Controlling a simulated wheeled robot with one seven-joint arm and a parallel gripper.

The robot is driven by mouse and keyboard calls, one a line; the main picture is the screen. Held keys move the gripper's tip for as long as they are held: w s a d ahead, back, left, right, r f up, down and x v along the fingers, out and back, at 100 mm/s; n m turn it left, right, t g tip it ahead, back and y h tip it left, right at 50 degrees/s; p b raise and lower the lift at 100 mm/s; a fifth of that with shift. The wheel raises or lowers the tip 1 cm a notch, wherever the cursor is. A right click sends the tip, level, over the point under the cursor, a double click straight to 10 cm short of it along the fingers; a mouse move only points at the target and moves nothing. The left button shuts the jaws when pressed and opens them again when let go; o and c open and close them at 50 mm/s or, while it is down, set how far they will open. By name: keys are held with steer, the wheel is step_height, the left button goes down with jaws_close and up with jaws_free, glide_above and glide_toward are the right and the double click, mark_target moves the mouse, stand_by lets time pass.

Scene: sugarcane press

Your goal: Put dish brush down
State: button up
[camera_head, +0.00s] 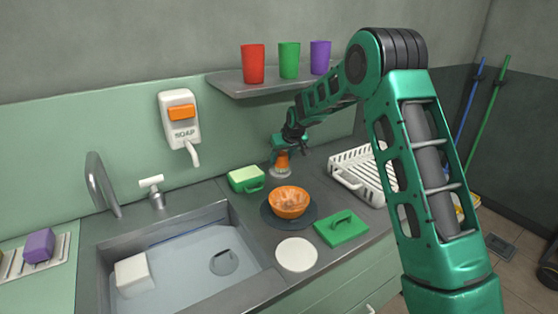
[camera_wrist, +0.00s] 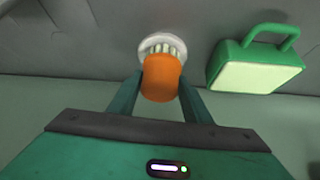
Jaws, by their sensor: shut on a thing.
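The dish brush has an orange body (camera_head: 282,161) and pale bristles, seen in the wrist view (camera_wrist: 161,80). My gripper (camera_head: 286,149) is shut on the orange body, one finger on each side, at the back of the counter below the shelf. The bristles point at a small round white base (camera_head: 280,173), also in the wrist view (camera_wrist: 148,47). The brush looks about upright over it. I cannot tell whether the bristles touch it.
A green handled block (camera_head: 246,179) stands to the left, also in the wrist view (camera_wrist: 255,66). The shelf (camera_head: 270,83) holds cups above.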

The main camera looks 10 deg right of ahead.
mark_target(283, 154)
steer(key=shift+w+a, duration=0.1)
steer(key=shift+w, duration=0.65)
steer(key=shift+w+f, duration=0.2)
steer(key=shift+f, duration=0.35)
steer(key=shift+f, duration=0.1)
steer(key=o, duration=0.9)
steer(key=v, duration=0.6)
steer(key=shift+s+f, duration=0.3)
steer(key=s, duration=0.3)
steer(key=s+d, duration=0.1)
steer(key=s, duration=0.6)
steer(key=shift+s+d, duration=0.4)
